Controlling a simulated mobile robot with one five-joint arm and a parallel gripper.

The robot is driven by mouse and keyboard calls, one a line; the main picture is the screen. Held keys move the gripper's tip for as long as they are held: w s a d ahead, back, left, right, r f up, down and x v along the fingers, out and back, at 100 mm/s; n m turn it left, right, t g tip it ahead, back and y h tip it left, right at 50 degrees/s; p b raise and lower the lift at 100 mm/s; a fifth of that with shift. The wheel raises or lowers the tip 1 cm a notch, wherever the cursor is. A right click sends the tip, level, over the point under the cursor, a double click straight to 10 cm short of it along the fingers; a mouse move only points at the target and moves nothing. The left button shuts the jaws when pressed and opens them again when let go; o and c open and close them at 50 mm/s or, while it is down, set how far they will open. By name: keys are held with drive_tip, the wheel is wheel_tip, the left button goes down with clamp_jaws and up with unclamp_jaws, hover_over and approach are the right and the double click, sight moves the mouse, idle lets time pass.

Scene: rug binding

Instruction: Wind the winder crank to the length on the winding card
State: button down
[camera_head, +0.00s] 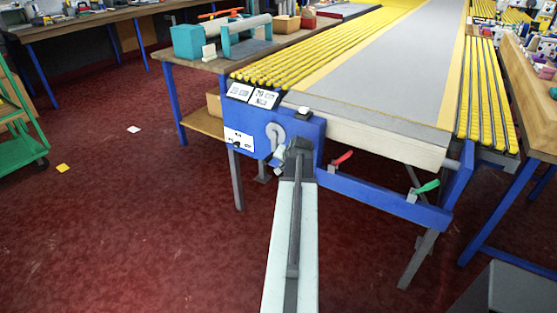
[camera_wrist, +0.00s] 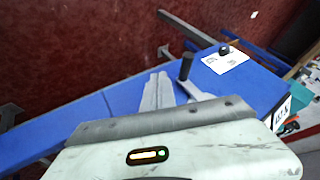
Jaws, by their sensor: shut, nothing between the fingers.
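The winder crank shows in the wrist view as a grey arm with an upright black handle (camera_wrist: 186,66). In the head view a grey round part (camera_head: 275,132), seemingly its hub, sits on the blue end panel (camera_head: 308,130). My gripper (camera_head: 279,156) is in front of that panel, partly hidden by my arm. In the wrist view my gripper (camera_wrist: 157,88) is shut and empty, just left of the black handle; whether they touch is unclear. Two white cards, one on the left (camera_head: 239,91) and one on the right (camera_head: 264,97), stand on the panel's top; their writing is too small to read surely.
A white label (camera_head: 239,141) with a black knob is on the panel's left part. A red lever (camera_head: 342,158) and a green lever (camera_head: 427,188) are on the blue front rail. A green trolley (camera_head: 18,125) stands far left. The red floor between is mostly clear.

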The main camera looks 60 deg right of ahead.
drive_tip(key=shift+s+a+r, duration=0.15)
drive_tip(key=shift+s+r, duration=0.05)
